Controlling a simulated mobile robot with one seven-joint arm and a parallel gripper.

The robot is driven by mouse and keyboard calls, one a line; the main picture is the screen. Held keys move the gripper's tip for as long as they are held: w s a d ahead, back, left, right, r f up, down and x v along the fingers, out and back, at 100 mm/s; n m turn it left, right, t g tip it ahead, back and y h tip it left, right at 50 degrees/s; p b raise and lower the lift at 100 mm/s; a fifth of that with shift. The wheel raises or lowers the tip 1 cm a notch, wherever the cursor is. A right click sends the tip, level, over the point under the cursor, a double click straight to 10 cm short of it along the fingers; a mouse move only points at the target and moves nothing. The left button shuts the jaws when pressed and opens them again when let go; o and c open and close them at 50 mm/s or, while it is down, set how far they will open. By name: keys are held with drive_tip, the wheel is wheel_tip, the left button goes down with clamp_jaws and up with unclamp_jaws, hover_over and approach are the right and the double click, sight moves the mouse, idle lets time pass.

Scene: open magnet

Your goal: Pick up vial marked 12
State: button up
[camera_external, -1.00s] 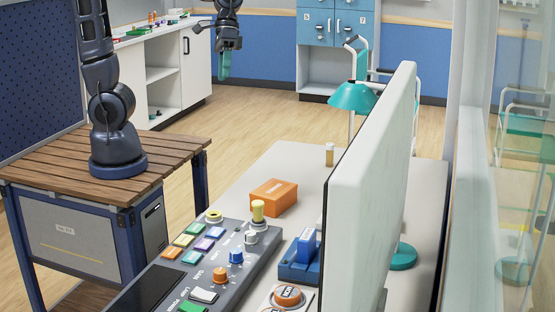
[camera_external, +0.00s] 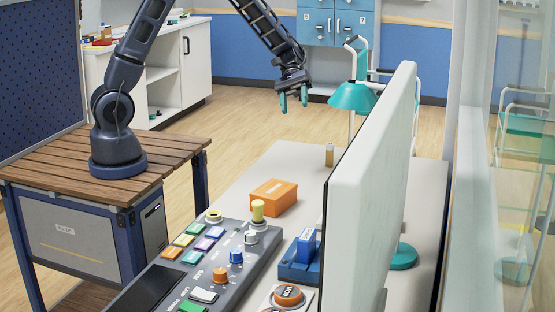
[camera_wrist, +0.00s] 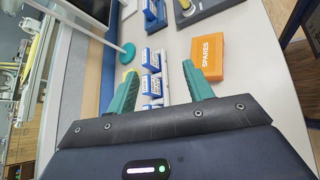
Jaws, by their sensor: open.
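A small vial-like container (camera_external: 329,155) with a pale top and brownish body stands upright on the far part of the desk in the external view. I cannot read any number on it. In the wrist view, several blue and white labelled items (camera_wrist: 151,60) stand in a row between my fingers; their markings are too small to read. My gripper (camera_external: 293,103) has teal fingers, is open and empty, and hangs above and left of the vial, apart from it. In the wrist view its fingers (camera_wrist: 158,85) point toward the desk.
An orange SPARES box (camera_external: 273,197) sits on the desk (camera_external: 300,160), left of the vial. A large monitor (camera_external: 375,165), a teal lamp (camera_external: 353,96), a blue holder (camera_external: 298,270) and a button panel (camera_external: 205,265) stand around. Desk between box and vial is clear.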

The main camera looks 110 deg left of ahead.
drive_tip(key=w+a+f+n+t, duration=0.2)
drive_tip(key=a+f+n+t, duration=0.4)
drive_tip(key=a+f, duration=0.65)
drive_tip(key=n+t+y, duration=0.2)
drive_tip(key=n+t, duration=0.4)
drive_tip(key=n, duration=0.1)
approach(333, 152)
drive_tip(key=shift+x, duration=5.3)
drive_tip(key=shift+f, duration=0.15)
drive_tip(key=c, duration=1.1)
